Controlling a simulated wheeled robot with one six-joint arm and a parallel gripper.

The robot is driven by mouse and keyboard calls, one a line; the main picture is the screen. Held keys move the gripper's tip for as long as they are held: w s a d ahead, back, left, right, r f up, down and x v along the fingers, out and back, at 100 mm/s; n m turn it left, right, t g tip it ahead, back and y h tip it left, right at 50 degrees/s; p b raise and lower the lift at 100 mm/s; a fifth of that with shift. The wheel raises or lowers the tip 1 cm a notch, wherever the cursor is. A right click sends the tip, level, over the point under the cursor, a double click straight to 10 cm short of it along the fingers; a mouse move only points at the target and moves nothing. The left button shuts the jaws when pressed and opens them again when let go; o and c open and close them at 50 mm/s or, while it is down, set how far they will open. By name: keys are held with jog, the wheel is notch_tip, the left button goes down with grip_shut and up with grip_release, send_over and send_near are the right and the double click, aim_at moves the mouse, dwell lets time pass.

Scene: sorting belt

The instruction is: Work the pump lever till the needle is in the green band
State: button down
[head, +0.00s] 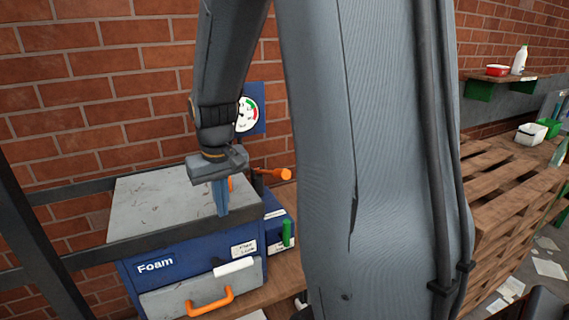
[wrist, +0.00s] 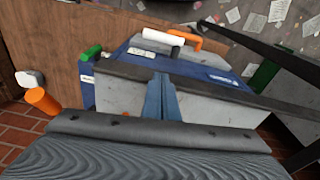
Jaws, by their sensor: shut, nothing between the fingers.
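The gauge (head: 248,113) is a white dial with green and red bands on a blue plate on the brick wall. My arm hides part of its left side, and the needle is too small to read. A lever with an orange grip (head: 285,174) sticks out to the right, behind the blue box; an orange grip (wrist: 42,101) also shows at the left of the wrist view. My gripper (head: 221,212) points down over the grey top of the box, left of the lever and apart from it. Its blue fingers (wrist: 161,100) are shut and empty.
Stacked pallets (head: 505,190) stand at the right. A dark post (head: 40,240) stands at the left.

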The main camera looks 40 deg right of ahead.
jog(key=shift+m+g, duration=0.7)
jog(key=shift+m, duration=0.2)
jog(key=w+d+r, duration=0.1)
jog(key=w+d, duration=0.1)
jog(key=d, duration=0.2)
jog(key=w+d+r, duration=0.1)
jog(key=w+d, duration=0.1)
jog(key=d, duration=0.1)
jog(key=w+d+r, duration=0.1)
jog(key=w+d, duration=0.1)
jog(key=d, duration=0.2)
jog(key=shift+w+d+r, duration=0.3)
jog(key=shift+d, duration=0.05)
jog(key=m+g, duration=0.1)
jog(key=m, duration=0.1)
send_near(281, 174)
jog(key=shift+y, duration=0.4)
jog(key=w+d, duration=0.1)
jog(key=w+d+f, duration=0.1)
jog(key=w+d, duration=0.1)
jog(key=shift+s+a+f+b, duration=0.15)
jog(key=shift+f+b, duration=0.9)
jog(key=shift+f, duration=0.65)
jog(key=shift+s+d+f+b, duration=0.15)
jog(key=shift+f+b, duration=0.85)
jog(key=shift+f, duration=0.75)
jog(key=shift+a, duration=0.1)
jog(key=shift+f+b, duration=0.65)
jog(key=shift+f, duration=1.55)
